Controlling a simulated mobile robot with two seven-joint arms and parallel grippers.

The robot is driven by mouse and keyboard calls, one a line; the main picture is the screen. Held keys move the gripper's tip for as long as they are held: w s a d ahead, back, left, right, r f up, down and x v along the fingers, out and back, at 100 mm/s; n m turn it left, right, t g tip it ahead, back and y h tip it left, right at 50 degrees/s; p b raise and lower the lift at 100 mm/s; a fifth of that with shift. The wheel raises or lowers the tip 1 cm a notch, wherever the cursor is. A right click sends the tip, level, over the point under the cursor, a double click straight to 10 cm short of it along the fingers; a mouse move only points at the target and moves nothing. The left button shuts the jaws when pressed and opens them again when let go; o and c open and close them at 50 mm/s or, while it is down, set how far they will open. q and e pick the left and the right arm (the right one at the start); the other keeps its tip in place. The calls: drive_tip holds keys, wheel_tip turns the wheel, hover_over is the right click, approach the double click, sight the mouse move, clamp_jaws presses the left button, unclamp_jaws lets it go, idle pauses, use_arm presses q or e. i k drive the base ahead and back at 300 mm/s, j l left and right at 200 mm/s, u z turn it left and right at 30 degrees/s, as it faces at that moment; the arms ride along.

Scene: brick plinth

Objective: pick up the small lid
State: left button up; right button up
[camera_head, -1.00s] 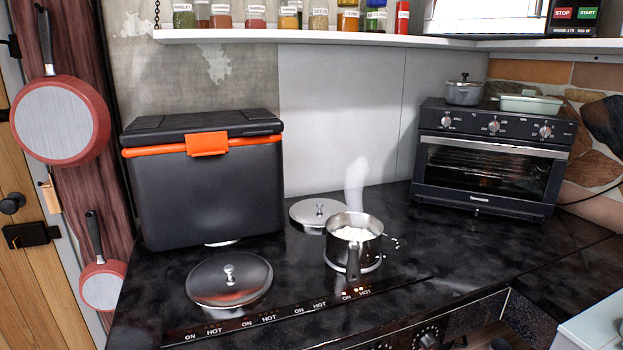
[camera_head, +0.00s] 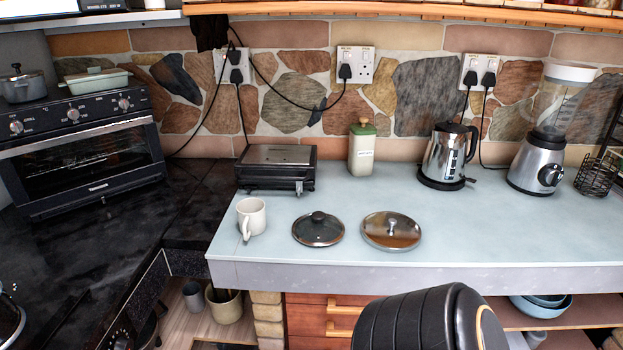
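Two lids lie flat on the pale blue worktop (camera_head: 480,240), near its front edge. The left one is a glass lid (camera_head: 318,230) with a dark knob and a metal rim, and it looks slightly smaller. The right one is a shiny steel lid (camera_head: 391,232) with a metal knob. A small gap separates them. Neither of my grippers shows in the head view, and nothing is seen touching either lid.
A white mug (camera_head: 251,217) stands left of the lids, with a black grill (camera_head: 276,168) behind it. A green-lidded canister (camera_head: 361,150), a steel kettle (camera_head: 448,155) and a blender (camera_head: 538,160) stand along the back. The worktop right of the lids is clear.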

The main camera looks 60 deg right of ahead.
sight(317, 228)
drive_tip(key=z, duration=2.15)
